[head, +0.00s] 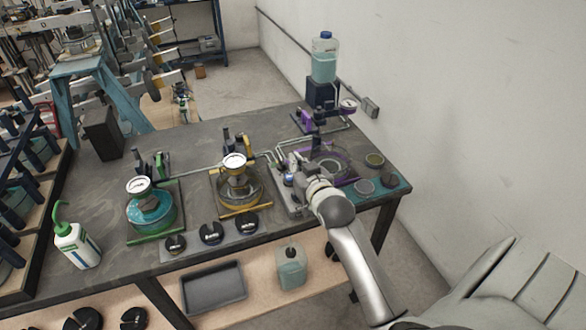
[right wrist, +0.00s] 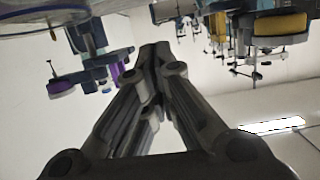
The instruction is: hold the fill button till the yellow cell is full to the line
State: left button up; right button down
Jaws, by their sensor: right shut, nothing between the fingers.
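The yellow cell (head: 238,196) is a round clear vessel on a yellow-edged base in the middle of the bench, with a dial gauge (head: 234,161) on top. Its liquid level and line are too small to tell. My right gripper (head: 291,180) is over a small control panel (head: 288,203) right of the yellow cell. Its fingers are shut and empty, as the right wrist view (right wrist: 155,55) also shows. The gripper and wrist cover part of the panel, so I cannot tell which button is the fill button or whether the fingers touch one. My left gripper is not in view.
A green cell (head: 151,214) with teal liquid stands left; a purple cell (head: 337,157) stands behind my wrist. A teal supply bottle (head: 324,66) stands at the back right.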

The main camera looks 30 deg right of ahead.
aim_at(290, 177)
jog(key=w+f, duration=0.1)
jog(key=f, duration=0.1)
jog(key=w+f+p, duration=0.1)
jog(key=shift+w+d+f, duration=0.15)
jog(key=shift+w+d, duration=0.15)
jog(key=shift+s+f, duration=0.1)
jog(key=shift+f, duration=0.55)
jog(key=shift+f, duration=0.15)
